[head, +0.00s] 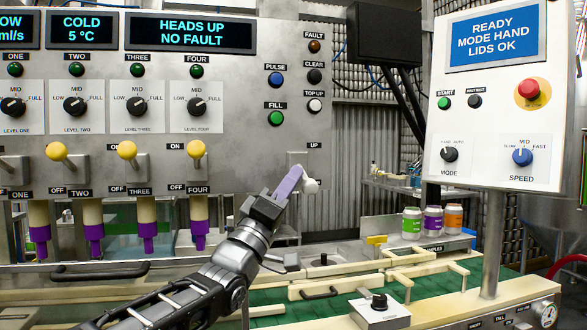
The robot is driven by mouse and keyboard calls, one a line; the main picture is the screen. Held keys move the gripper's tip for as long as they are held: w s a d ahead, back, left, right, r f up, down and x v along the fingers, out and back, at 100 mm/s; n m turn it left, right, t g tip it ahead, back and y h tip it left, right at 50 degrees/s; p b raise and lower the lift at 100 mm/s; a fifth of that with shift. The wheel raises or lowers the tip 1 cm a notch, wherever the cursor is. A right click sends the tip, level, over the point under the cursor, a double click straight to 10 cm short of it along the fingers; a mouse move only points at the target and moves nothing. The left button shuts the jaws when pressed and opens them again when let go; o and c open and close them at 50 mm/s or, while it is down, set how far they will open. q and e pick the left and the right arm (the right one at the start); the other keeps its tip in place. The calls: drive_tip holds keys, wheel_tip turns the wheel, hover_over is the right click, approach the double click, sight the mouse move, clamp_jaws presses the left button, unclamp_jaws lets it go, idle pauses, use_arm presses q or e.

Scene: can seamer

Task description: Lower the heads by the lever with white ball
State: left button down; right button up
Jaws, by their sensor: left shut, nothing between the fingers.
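The lever with a white ball (312,186) is on the right part of the grey filler panel, just under the UP label. My left gripper (293,182) reaches up from below. Its purple fingers are shut with nothing between them, and their tips are beside the white ball, on its left; I cannot tell whether they touch it. The fingers hide part of the lever. The panel display (191,32) reads HEADS UP, NO FAULT. The filling heads (199,222), with purple nozzles, hang below the panel at the left. My right gripper is not in view.
Yellow-ball levers (127,150) sit in a row left of the white one. A control box (490,95) on a post stands at the right, reading READY, MODE HAND, LIDS OK. Pale guide rails (340,286) cross the green conveyor below. Several jars (432,220) stand behind.

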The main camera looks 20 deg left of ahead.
use_arm(q)
drive_tip(key=b+v, duration=0.1)
drive_tip(key=v, duration=0.6)
drive_tip(key=shift+b, duration=0.3)
